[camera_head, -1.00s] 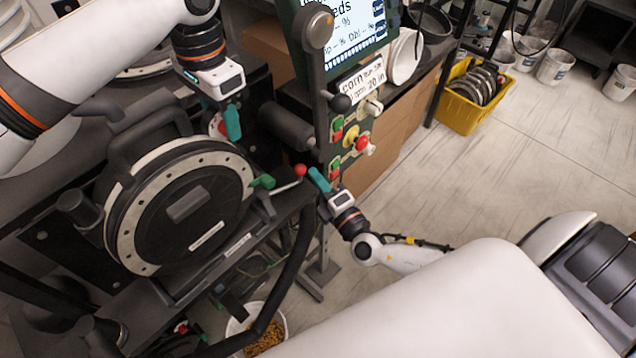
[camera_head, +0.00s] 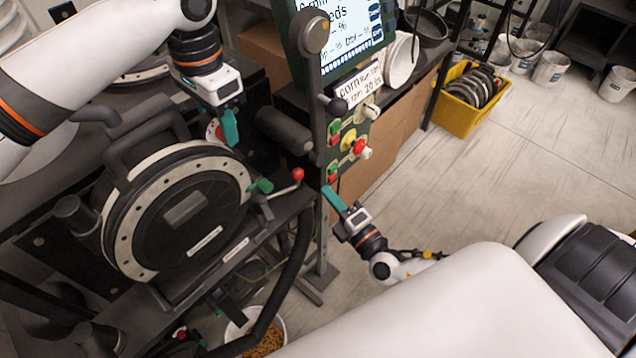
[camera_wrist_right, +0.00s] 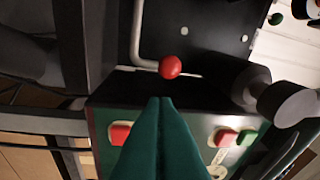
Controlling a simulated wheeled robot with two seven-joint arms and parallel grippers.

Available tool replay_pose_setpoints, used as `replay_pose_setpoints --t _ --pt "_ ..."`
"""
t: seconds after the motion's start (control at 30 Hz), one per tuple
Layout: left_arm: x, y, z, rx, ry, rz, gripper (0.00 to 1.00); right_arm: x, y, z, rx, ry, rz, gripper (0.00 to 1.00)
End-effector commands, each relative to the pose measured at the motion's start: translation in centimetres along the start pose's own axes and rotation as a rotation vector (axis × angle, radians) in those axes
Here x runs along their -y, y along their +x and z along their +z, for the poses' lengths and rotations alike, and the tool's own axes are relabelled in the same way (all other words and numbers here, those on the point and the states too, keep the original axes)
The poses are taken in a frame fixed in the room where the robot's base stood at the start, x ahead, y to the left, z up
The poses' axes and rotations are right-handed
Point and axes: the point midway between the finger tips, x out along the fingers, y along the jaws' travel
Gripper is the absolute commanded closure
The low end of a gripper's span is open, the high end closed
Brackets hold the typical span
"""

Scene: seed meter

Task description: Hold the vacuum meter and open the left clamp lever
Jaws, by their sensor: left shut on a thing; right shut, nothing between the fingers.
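The vacuum meter (camera_head: 148,219) is a round black housing with a pale, hole-studded rim and a black handle on top. My left gripper (camera_head: 231,143) has its teal fingers shut at the meter's upper right rim; the exact contact is hidden. A clamp lever with a red ball (camera_head: 297,174) stands at the meter's right, beside a green piece (camera_head: 262,186). The red ball also shows in the right wrist view (camera_wrist_right: 170,67), on a bent metal rod. My right gripper (camera_head: 327,190) is shut and empty, right of and lower than the ball, apart from it.
A control panel (camera_head: 346,140) with red, green and yellow buttons stands just behind my right gripper. A black hose (camera_head: 297,262) curves below the lever. A white bucket of grain (camera_head: 236,330) sits lower down.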

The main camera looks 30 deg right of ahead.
Motion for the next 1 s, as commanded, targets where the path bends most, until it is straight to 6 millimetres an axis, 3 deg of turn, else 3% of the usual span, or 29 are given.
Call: replay_pose_setpoints --t 0.1,0.33,0.8,0.83,1.0 --pt "0.0 -0.1 0.0 0.000 -0.001 0.001 1.00 -0.5 -1.9 -2.5 0.000 -0.010 0.002 1.00" --pt "0.0 -0.1 0.0 0.001 -0.001 0.001 1.00 -1.1 -4.8 -5.5 -0.001 -0.007 0.001 1.00" --pt "-0.1 -0.1 0.0 0.001 0.000 0.002 1.00 -1.2 -5.8 -6.7 -0.002 -0.004 -0.002 1.00" --pt "-0.1 -0.1 0.0 0.001 0.000 0.002 0.55 -1.2 -5.8 -6.7 -0.002 -0.004 -0.002 1.00" --pt "0.0 0.0 0.0 0.001 0.000 0.001 0.31 -1.2 -5.8 -6.7 -0.002 -0.004 -0.002 1.00"
